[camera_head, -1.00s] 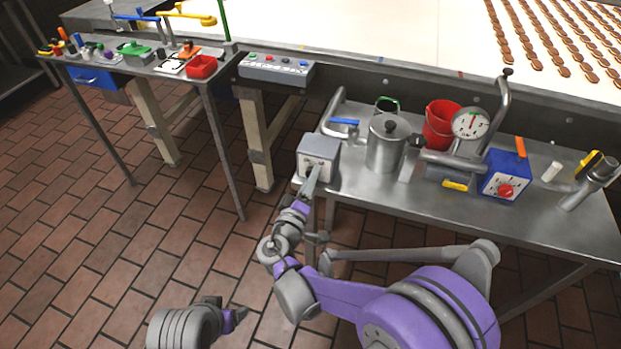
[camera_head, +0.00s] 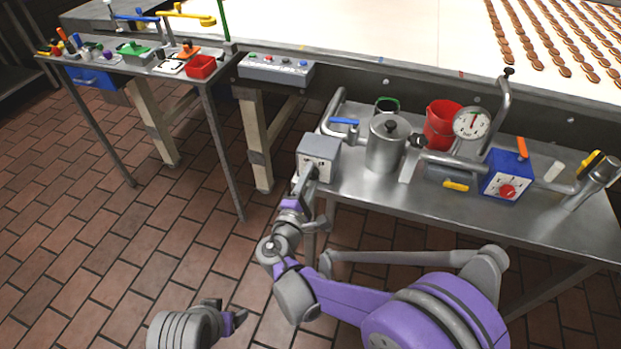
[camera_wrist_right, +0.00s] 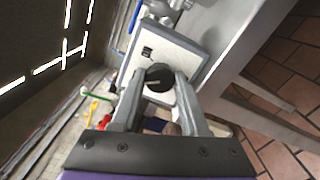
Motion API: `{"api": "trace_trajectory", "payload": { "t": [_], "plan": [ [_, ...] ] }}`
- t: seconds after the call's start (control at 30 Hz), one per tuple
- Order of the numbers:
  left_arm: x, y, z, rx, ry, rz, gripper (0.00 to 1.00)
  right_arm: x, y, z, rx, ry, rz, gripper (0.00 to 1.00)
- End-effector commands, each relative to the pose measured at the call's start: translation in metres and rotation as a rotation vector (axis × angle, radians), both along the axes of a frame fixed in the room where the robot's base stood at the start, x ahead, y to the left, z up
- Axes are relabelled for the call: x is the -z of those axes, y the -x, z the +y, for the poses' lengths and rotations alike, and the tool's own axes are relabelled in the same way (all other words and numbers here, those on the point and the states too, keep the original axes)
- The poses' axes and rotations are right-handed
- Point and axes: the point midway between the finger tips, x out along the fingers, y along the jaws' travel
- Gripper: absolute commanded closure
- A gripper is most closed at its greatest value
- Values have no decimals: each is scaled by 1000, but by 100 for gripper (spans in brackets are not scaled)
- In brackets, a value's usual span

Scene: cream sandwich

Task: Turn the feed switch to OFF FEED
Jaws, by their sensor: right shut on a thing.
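The feed switch is a grey box (camera_head: 319,157) at the left end of the steel table. In the right wrist view the box's pale front plate (camera_wrist_right: 187,62) carries a round black knob (camera_wrist_right: 160,77) with a light pointer line. The lettering is too small to read. My right gripper (camera_head: 304,178) is at the front of the box. In the right wrist view its two fingers (camera_wrist_right: 159,90) are shut on the knob from both sides. My left gripper (camera_head: 238,317) hangs low over the floor, away from the table; its jaw gap is unclear.
A steel pot (camera_head: 386,148) with a blue handle nearby stands just right of the box. A red bucket (camera_head: 441,124), a gauge (camera_head: 472,123) and a blue box with a red knob (camera_head: 507,178) stand further right. The tiled floor (camera_head: 150,240) in front is clear.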

Motion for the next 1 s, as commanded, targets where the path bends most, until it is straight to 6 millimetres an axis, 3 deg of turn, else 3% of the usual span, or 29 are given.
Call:
{"api": "trace_trajectory", "payload": {
  "t": [0.7,0.73,0.9,1.0],
  "plan": [
    [1,0,0,0,0,0,26,-1,-1,0,0,79,23,100],
    [1,0,0,0,0,0,26,-1,-1,0,0,79,23,54],
    [1,0,0,0,0,0,26,-1,-1,0,0,77,23,26],
    [1,0,0,0,0,0,26,-1,0,0,1,76,23,26]
  ]
}}
